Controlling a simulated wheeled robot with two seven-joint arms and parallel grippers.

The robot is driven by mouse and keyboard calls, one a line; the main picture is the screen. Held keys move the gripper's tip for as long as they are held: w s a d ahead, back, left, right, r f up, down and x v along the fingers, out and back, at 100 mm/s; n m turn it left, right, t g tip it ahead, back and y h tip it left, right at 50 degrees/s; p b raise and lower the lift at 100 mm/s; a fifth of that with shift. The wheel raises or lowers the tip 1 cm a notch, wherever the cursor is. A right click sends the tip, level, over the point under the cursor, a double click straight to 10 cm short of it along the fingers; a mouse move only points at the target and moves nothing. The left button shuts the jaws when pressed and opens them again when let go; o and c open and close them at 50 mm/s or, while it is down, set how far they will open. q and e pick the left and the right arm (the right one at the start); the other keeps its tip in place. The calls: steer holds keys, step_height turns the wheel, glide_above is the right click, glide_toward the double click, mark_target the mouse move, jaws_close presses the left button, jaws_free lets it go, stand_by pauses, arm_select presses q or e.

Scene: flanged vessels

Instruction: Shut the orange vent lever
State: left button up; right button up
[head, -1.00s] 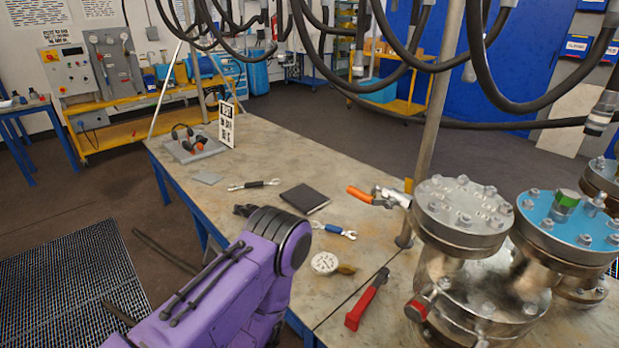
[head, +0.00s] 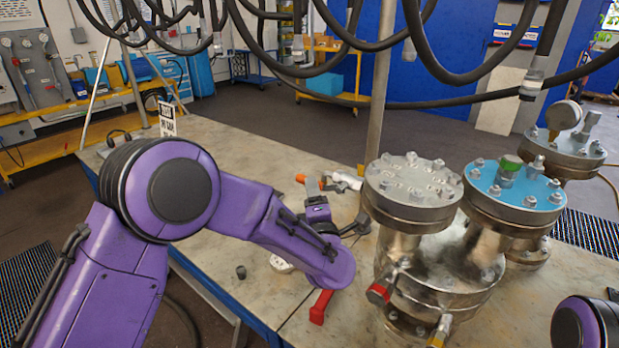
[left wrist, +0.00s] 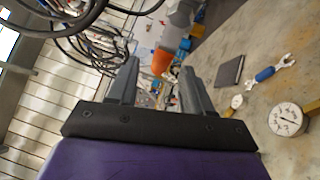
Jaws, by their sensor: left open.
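The orange vent lever (head: 301,178) shows in the head view just behind my left gripper, partly hidden by it. My left gripper (head: 313,186) is open and points away from me over the table. Its two fingers show in the left wrist view (left wrist: 159,70), one on each side of the orange end. I cannot tell whether they touch it. My right gripper is out of view.
A blue-topped vessel (head: 512,184) stands right of the grey one. A red-handled tool (head: 320,306) and a round gauge (head: 281,264) lie on the table near my left arm. A notebook (left wrist: 230,70) and wrench (left wrist: 275,68) lie nearby. Black hoses hang above.

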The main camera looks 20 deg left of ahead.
arm_select(q)
steer(key=f+p+x, duration=0.1)
steer(key=x, duration=0.5)
steer(key=shift+w+r, duration=0.25)
steer(key=shift+r, duration=0.2)
steer(key=shift+a, duration=0.1)
jaws_close()
steer(key=shift+f, duration=0.1)
steer(key=s+d+f+n+g+h+b, duration=0.1)
steer(key=s+d+f+n+g+h, duration=0.2)
steer(key=d+f+n+g+h, duration=0.5)
steer(key=shift+f+n+g+h+b, duration=0.35)
steer(key=shift+n+h, duration=0.35)
steer(key=shift+h, duration=0.3)
